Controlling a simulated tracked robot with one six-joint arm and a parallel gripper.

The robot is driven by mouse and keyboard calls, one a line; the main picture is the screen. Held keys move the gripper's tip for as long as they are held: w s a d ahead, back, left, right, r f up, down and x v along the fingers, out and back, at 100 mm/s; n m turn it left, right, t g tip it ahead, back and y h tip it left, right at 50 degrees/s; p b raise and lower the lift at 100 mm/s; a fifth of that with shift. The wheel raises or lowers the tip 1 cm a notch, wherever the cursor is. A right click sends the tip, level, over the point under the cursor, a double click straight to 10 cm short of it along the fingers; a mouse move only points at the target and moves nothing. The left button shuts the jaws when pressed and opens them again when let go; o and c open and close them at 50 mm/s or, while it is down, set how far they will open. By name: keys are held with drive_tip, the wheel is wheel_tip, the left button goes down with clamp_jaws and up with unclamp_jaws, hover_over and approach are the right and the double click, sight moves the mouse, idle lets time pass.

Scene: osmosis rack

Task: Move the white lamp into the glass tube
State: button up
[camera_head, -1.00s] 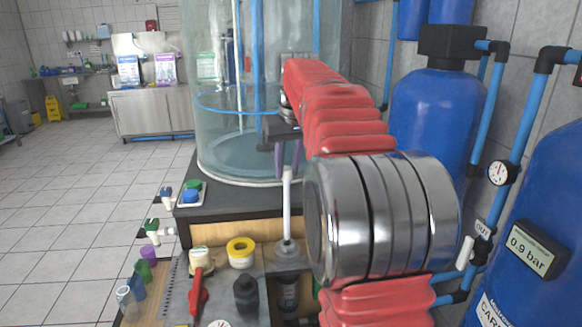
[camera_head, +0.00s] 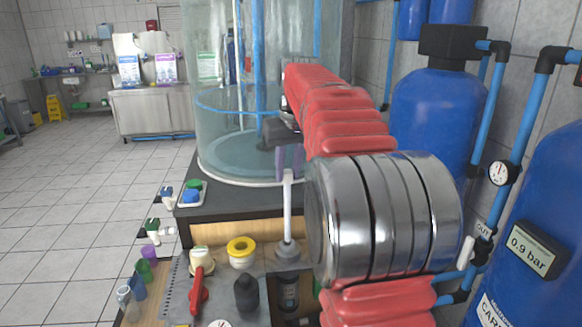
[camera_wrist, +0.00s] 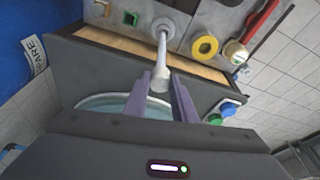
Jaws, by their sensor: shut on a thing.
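The white lamp (camera_head: 287,208) is a thin, upright white rod over the steel bench top. My gripper (camera_head: 289,160) is shut on its top end with purple fingers. The wrist view shows the lamp (camera_wrist: 162,58) running away from my fingers (camera_wrist: 163,92) to a round grey collar. In the head view its lower end meets this grey collar (camera_head: 287,253) at the bench edge. Below the collar is a dark, clear-sided cylinder (camera_head: 288,292), possibly the glass tube. How far the lamp reaches inside is hidden.
A large clear tank (camera_head: 215,135) stands behind. Blue tanks (camera_head: 420,115) crowd the right.

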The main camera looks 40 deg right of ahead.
drive_tip(key=shift+f, duration=1.65)
hover_over(288, 229)
drive_tip(key=shift+s+f+x, duration=0.1)
drive_tip(key=shift+s+x, duration=0.15)
drive_tip(key=shift+x, duration=0.9)
drive_tip(key=shift+s+f+x, duration=0.1)
drive_tip(key=shift+s+x, duration=0.2)
drive_tip(key=shift+x, duration=0.8)
drive_tip(key=shift+s+f+x, duration=0.1)
drive_tip(key=shift+s+x, duration=0.15)
drive_tip(key=shift+x, duration=0.9)
drive_tip(key=shift+a, duration=0.15)
drive_tip(key=shift+f, duration=3.45)
drive_tip(key=shift+f, duration=1.35)
drive_tip(key=o, duration=0.9)
drive_tip(key=shift+o, duration=0.3)
